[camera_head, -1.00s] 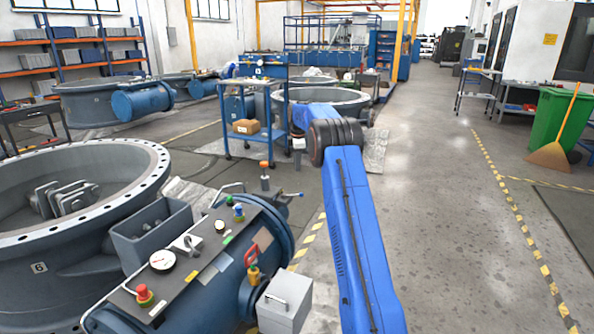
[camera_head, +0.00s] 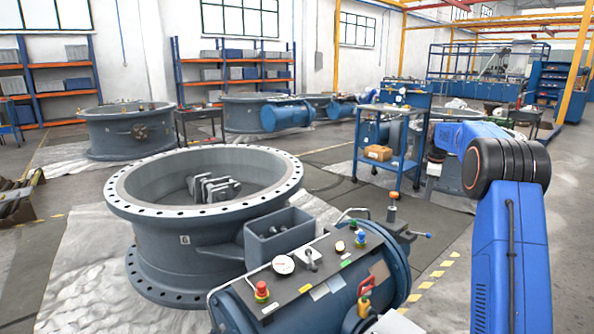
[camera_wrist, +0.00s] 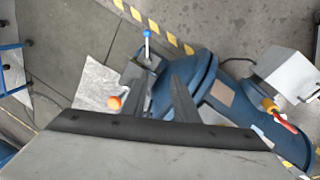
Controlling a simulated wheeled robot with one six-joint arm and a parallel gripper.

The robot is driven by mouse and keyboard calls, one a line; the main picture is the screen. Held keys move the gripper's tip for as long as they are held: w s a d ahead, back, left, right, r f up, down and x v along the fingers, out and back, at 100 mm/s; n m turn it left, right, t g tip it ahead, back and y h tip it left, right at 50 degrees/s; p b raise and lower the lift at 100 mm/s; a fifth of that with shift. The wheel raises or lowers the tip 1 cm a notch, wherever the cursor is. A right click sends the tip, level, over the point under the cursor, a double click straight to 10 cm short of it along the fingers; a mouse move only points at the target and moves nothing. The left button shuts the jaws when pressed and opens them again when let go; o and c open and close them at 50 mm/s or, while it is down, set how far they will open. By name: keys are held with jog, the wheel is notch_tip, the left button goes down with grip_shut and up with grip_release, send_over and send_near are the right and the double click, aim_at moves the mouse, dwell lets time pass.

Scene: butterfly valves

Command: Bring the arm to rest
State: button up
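In the head view my blue arm reaches forward on the right, and the gripper is hidden. The blue actuator (camera_head: 335,290) there carries a red button (camera_head: 262,289), a gauge (camera_head: 283,264) and a red-handled lever (camera_head: 365,287).
A large grey valve ring (camera_head: 200,222) stands left of the actuator. A grey box (camera_wrist: 285,70) sits beside the actuator in the wrist view. A blue trolley (camera_head: 392,145) stands beyond. Open floor (camera_head: 310,185) lies between ring and trolley.

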jog(key=s+a+r+m, duration=0.2)
jog(key=s+a+r, duration=0.3)
jog(key=s, duration=0.6)
jog(key=s+a+r+m+t, duration=0.1)
jog(key=s+a+r+m, duration=0.15)
jog(key=s+a, duration=0.65)
jog(key=s+a+r+m, duration=0.2)
jog(key=s+a+r, duration=0.25)
jog(key=s, duration=0.75)
jog(key=s+a+f+m, duration=0.2)
jog(key=s+f, duration=0.2)
jog(key=s, duration=0.6)
jog(key=s+a+f+m+t, duration=0.1)
jog(key=s+f, duration=0.3)
jog(key=s, duration=0.7)
jog(key=s+a+f+m, duration=0.2)
jog(key=s+a+f, duration=0.2)
jog(key=s, duration=0.7)
jog(key=shift+f+m+y, duration=0.2)
jog(key=shift+m+y, duration=0.15)
jog(key=shift+y, duration=0.05)
